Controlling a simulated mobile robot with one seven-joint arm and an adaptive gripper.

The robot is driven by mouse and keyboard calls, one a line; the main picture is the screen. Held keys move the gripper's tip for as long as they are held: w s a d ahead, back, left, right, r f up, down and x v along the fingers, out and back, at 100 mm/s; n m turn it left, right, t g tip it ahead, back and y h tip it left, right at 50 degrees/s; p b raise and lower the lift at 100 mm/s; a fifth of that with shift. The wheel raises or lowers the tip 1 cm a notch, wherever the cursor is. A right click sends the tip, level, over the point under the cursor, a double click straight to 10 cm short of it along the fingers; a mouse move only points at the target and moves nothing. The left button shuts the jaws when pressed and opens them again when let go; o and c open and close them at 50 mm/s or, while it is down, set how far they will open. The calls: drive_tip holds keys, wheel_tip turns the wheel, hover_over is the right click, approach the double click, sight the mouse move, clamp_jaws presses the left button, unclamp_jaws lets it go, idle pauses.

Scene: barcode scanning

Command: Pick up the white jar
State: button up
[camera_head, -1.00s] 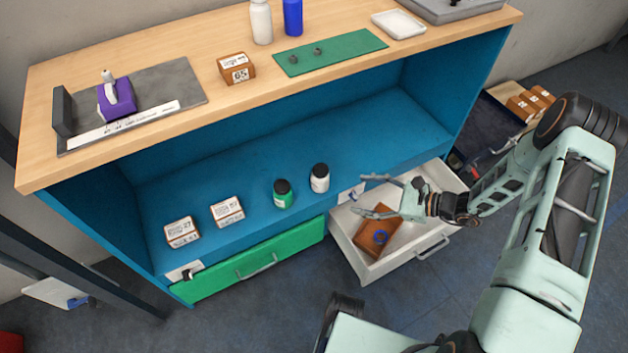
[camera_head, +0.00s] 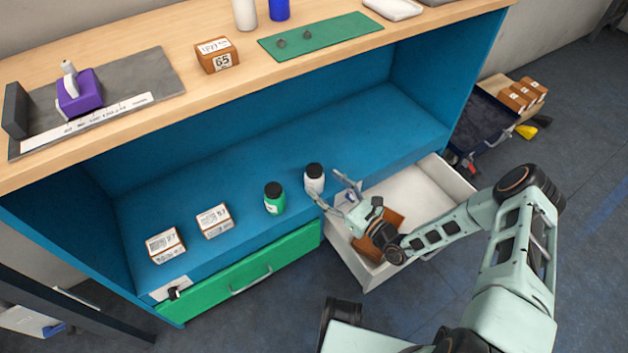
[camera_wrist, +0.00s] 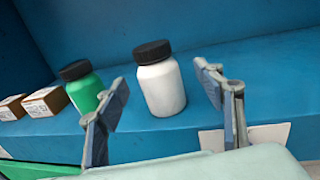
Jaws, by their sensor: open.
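The white jar (camera_head: 315,179) with a black lid stands upright on the blue shelf, right of the green jar (camera_head: 274,199). It also shows in the wrist view (camera_wrist: 161,85), between and beyond my fingers. My gripper (camera_head: 333,190) is open, close in front of the white jar and just to its right in the head view. In the wrist view my gripper's fingers (camera_wrist: 164,100) are spread on either side of the white jar, with nothing held. I cannot tell whether a finger touches it.
Two labelled boxes (camera_head: 214,221) (camera_head: 165,245) stand left on the shelf. A white drawer (camera_head: 440,190) stands open below my arm, with a brown box (camera_head: 392,222) inside. The green drawer (camera_head: 240,272) is shut. The worktop (camera_head: 150,45) overhangs the shelf.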

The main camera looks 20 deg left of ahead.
sight(321, 183)
drive_tip(key=b+x, duration=0.2)
drive_tip(key=x, duration=0.2)
drive_tip(key=shift+s+a+f, duration=0.1)
drive_tip(key=shift+a+f, duration=0.1)
drive_tip(key=shift+a, duration=0.05)
drive_tip(key=shift+w+a+r, duration=0.1)
drive_tip(key=shift+w+a, duration=0.2)
drive_tip(key=shift+a, duration=0.15)
drive_tip(key=c, duration=1.4)
drive_tip(key=shift+r, duration=0.1)
